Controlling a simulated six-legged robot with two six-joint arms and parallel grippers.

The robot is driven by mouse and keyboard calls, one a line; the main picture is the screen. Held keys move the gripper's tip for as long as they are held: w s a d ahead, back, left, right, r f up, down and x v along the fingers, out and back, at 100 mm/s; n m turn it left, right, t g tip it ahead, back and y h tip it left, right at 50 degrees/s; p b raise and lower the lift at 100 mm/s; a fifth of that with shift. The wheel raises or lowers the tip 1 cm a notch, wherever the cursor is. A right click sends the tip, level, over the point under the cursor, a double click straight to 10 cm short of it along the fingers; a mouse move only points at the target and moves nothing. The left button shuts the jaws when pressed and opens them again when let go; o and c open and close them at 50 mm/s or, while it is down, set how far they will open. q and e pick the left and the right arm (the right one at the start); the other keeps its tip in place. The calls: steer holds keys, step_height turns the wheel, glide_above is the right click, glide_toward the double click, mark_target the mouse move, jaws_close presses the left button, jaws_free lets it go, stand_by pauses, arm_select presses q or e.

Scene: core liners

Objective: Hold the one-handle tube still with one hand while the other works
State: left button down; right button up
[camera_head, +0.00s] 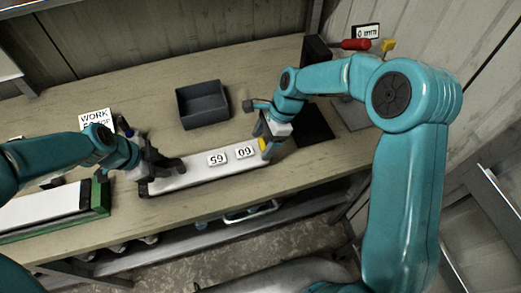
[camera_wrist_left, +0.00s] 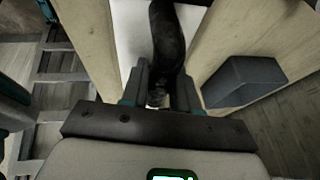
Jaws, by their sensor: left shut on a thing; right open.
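The one-handle tube (camera_head: 200,169) is a long white piece lying along the front of the bench, with two number labels on it. Its dark handle (camera_wrist_left: 168,35) stands near its left end. My left gripper (camera_head: 150,160) is shut on this handle; in the left wrist view its two fingers (camera_wrist_left: 160,92) close on both sides of it. My right gripper (camera_head: 268,138) is open at the tube's right end, beside a yellow part (camera_head: 264,146). Its fingers partly hide that end, and I cannot tell whether they touch it.
An empty dark bin (camera_head: 203,104) stands behind the tube. A white tray with green ends (camera_head: 99,196) lies at the left. A work sign (camera_head: 96,119) stands behind my left arm. A black plate (camera_head: 314,125) lies right of the tube, and a red-handled tool (camera_head: 355,44) is further back.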

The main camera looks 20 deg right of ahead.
arm_select(q)
steer(key=shift+f, duration=0.1)
arm_select(e)
steer(key=c, duration=1.4)
steer(key=shift+d, duration=2.55)
steer(key=shift+r, duration=2.95)
